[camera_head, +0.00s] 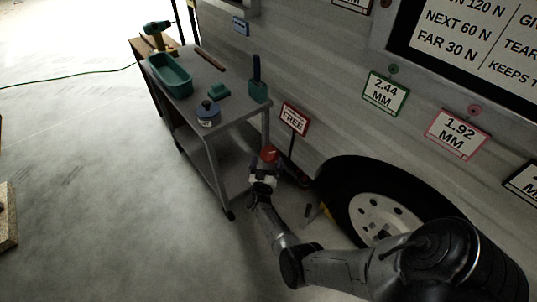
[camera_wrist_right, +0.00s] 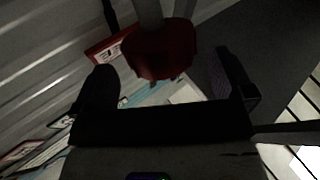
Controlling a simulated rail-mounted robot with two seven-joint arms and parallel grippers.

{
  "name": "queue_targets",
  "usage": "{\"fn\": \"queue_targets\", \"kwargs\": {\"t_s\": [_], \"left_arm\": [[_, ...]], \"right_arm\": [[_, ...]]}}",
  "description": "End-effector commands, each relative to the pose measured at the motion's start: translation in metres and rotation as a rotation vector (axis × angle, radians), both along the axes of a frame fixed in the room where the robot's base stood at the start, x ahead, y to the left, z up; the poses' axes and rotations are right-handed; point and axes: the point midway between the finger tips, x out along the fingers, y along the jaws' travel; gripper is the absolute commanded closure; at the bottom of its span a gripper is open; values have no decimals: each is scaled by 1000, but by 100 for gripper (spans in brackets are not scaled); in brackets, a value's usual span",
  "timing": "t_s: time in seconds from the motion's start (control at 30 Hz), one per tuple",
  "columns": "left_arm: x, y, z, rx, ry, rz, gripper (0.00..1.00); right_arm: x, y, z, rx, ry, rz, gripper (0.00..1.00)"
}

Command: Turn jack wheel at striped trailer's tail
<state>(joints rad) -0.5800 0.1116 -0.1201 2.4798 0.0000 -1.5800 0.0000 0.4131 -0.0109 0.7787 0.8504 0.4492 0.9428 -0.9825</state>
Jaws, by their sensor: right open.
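A small red rounded part (camera_head: 269,154), which may be the jack wheel, is beside the trailer wall, between the cart leg and the tyre. My right gripper (camera_head: 264,175) is just below it in the head view, its arm reaching in from the lower right. In the right wrist view, the red part (camera_wrist_right: 160,52) hangs under grey posts, ahead of and between the spread fingers of my right gripper (camera_wrist_right: 165,85). The fingers are open, and I cannot tell whether they touch it. The wrist view is dark. My left gripper is not in view.
A grey cart (camera_head: 236,108) stands close on the left, carrying a green tray (camera_head: 170,80) and a blue-grey canister (camera_head: 208,114). The black tyre (camera_head: 335,190) is close on the right. A red-bordered "FREE" sign (camera_head: 294,119) is above. Open floor (camera_head: 90,180) lies left.

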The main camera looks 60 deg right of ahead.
Motion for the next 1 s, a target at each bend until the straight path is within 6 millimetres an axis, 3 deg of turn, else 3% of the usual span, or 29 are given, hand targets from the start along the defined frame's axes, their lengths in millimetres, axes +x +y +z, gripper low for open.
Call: {"fn": "queue_targets", "kwargs": {"t_s": [0.2,0.5,1.0], "left_arm": [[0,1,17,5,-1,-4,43],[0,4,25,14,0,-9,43],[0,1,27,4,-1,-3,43]], "right_arm": [[-14,42,-11,2,2,2,0],[-28,82,-27,2,0,2,0],[-33,95,-32,0,-1,0,0]]}}
